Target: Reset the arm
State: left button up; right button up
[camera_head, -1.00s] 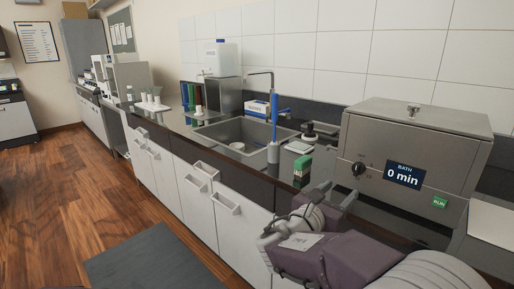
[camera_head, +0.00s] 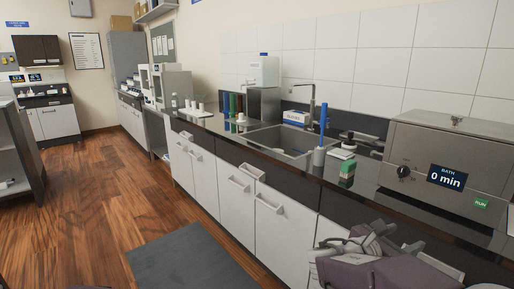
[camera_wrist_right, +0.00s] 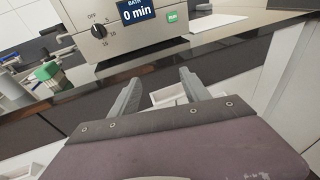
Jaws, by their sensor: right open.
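My right gripper (camera_head: 400,240) is at the lower right of the head view, in front of the counter and below its top. In the right wrist view my right gripper (camera_wrist_right: 158,88) is open, with its two fingers apart and nothing between them. Behind the fingers are the dark counter front and a white drawer handle. My left gripper is in neither view.
A metal bath (camera_head: 445,160) reading "0 min" stands on the counter (camera_head: 215,122) at right. Left of it are a green-topped block (camera_head: 347,170), a blue-handled brush in a holder (camera_head: 322,135) and a sink (camera_head: 280,140). The wooden floor at left is clear beside a grey mat (camera_head: 195,260).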

jog(key=s+a+f+m+g+y, duration=0.1)
jog(key=s+f+m+g+y, duration=0.35)
jog(key=s+f, duration=0.4)
jog(key=s+a+f+m+g+y, duration=0.25)
jog(key=s+f+m, duration=0.3)
jog(key=f, duration=0.55)
jog(key=s+a+f+m+y, duration=0.2)
jog(key=a+f+m+y, duration=0.45)
jog(key=a+m, duration=0.55)
notch_tip(320, 180, up, 26)
jog(key=w+m+t+y+p, duration=0.1)
jog(key=p, duration=2.4)
jog(key=shift+w+a+m, duration=0.25)
jog(key=shift+a+m, duration=0.05)
jog(key=shift+f, duration=0.2)
